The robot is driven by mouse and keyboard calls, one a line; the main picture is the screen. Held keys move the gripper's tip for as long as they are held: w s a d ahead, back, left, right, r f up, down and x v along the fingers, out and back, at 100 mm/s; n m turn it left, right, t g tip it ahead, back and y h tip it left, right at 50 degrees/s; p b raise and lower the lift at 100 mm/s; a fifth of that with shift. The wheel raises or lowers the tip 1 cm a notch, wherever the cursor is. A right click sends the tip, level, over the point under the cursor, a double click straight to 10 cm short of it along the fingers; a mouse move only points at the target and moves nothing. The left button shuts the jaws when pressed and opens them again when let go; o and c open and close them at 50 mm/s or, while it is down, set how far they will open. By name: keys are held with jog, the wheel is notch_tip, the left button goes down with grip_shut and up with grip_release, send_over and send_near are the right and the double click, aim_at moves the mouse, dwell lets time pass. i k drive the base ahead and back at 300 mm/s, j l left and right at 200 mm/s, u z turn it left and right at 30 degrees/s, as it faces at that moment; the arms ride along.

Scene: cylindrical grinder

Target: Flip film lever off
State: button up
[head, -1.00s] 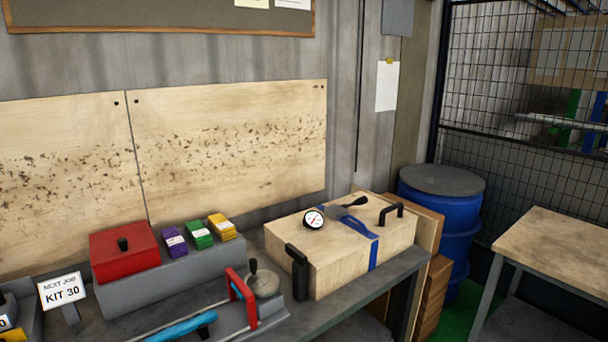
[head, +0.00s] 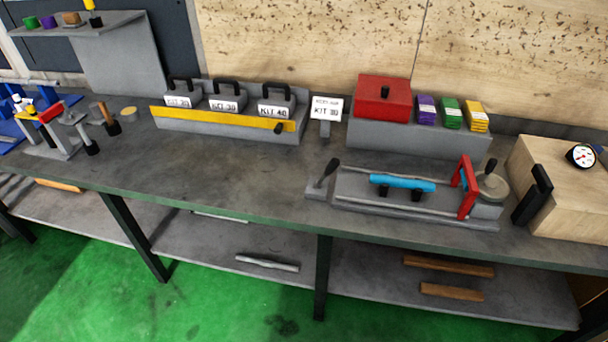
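No lever carries a readable film label, so I cannot tell for certain which one is the film lever. A black-handled lever (head: 327,172) stands on a small grey block at the left end of a grey fixture (head: 350,210) on the bench, its handle tilted up and to the right. The fixture also has a blue bar handle (head: 402,183), a red upright frame (head: 466,187) and a round grey part with a black knob (head: 490,180) at its right end. My gripper is not in view.
Grey kit cases (head: 225,98) stand behind a yellow bar (head: 222,118). A red box (head: 384,98) and coloured packs (head: 451,114) sit on a grey riser. A wooden box with a gauge (head: 580,155) stands at right. The bench (head: 240,165) is clear left of the lever.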

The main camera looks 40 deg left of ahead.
aim_at(332, 166)
jog(key=u, duration=1.5)
jog(key=i+l, duration=0.45)
jog(key=i+l+u, duration=0.1)
jog(key=i+l, duration=0.35)
jog(key=l, duration=0.15)
